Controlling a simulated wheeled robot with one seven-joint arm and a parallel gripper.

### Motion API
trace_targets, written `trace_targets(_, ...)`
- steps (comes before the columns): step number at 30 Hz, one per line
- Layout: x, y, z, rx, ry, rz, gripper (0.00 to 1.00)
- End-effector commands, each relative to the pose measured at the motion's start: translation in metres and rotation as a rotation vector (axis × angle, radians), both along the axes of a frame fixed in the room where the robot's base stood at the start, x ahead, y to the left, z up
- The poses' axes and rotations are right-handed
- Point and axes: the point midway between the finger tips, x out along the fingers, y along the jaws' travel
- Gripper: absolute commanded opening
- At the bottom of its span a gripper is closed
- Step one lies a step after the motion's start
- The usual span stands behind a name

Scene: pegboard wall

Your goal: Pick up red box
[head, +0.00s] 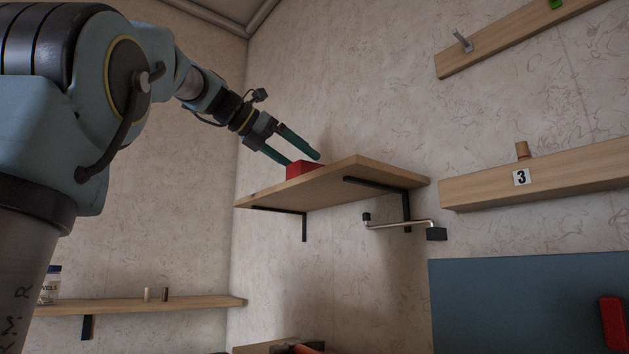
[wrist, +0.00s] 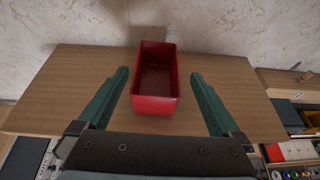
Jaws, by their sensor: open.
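The red box (head: 300,169) sits on the wooden wall shelf (head: 333,183). In the wrist view the red box (wrist: 155,104) is an open-topped, empty bin, standing upright near the back of the shelf (wrist: 60,80). My gripper (head: 304,158) is open at the shelf, with its green fingers by the box. In the wrist view my gripper (wrist: 160,78) has one finger on each side of the box, with a visible gap on both sides. I cannot tell how far the fingertips are above the shelf top. The lower part of the box is hidden in the head view.
The wall stands directly behind the shelf. A crank-like tool (head: 405,224) hangs below it. A long wooden ledge (head: 570,175) marked 3 is to the right, above a blue panel (head: 530,300). A lower left shelf (head: 140,304) holds a jar (head: 49,286) and small pegs.

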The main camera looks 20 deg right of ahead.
Motion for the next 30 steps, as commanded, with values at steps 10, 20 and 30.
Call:
trace_targets(10,0.013,-0.037,-0.015,0.000,0.004,-0.001,1.00)
trace_targets(20,0.016,-0.047,-0.022,-0.002,0.001,0.002,1.00)
trace_targets(30,0.016,-0.046,-0.021,-0.002,0.001,0.002,0.66)
